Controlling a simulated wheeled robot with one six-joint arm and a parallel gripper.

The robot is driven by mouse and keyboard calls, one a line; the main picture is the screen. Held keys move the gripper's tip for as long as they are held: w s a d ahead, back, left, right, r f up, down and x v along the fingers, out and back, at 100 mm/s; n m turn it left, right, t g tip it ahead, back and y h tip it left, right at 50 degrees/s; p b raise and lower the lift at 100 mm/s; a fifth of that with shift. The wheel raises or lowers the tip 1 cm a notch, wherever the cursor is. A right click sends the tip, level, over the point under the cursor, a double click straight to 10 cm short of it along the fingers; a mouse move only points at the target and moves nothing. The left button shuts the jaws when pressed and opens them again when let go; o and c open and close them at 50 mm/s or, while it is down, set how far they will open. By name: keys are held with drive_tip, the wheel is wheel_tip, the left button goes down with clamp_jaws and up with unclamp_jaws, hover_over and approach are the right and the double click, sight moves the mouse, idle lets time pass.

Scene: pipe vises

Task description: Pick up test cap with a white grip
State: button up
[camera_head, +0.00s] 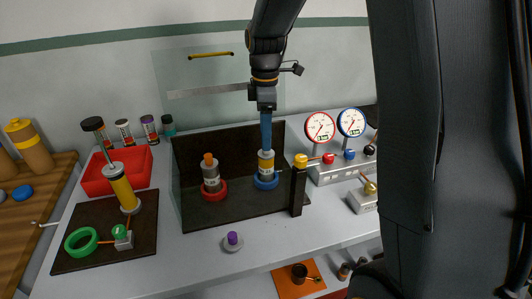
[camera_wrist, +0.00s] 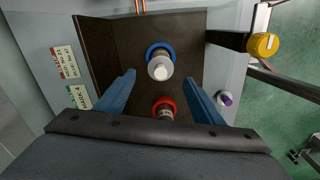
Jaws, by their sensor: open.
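A grey upright piece with a yellow band and a pale top (camera_head: 266,160) stands in a blue ring (camera_head: 266,181) on the dark stand. From above, its round white top (camera_wrist: 160,66) shows inside the blue ring (camera_wrist: 152,48); I cannot tell whether this is the test cap's white grip. My gripper (camera_head: 266,148) points down right over it, its blue fingers overlapping its top in the head view. In the wrist view my gripper (camera_wrist: 160,77) is open and empty, with the white top between and slightly beyond the fingertips. A cap with a purple grip (camera_head: 232,239) lies on the table in front.
A grey piece with an orange top (camera_head: 209,162) stands in a red ring (camera_head: 214,190) left of the blue one. A black post with a yellow knob (camera_head: 300,161) stands close right. Gauges (camera_head: 320,127) are further right; a red bin (camera_head: 131,176) is left.

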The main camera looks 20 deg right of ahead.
sight(264, 156)
drive_tip(key=shift+s+d+f+p, duration=0.1)
drive_tip(key=shift+f+p, duration=0.5)
drive_tip(key=shift+f, duration=0.8)
drive_tip(key=shift+d+f+p, duration=0.1)
drive_tip(key=shift+f+p, duration=0.5)
drive_tip(key=shift+f, duration=0.75)
drive_tip(key=shift+c, duration=0.2)
drive_tip(key=c, duration=1.2)
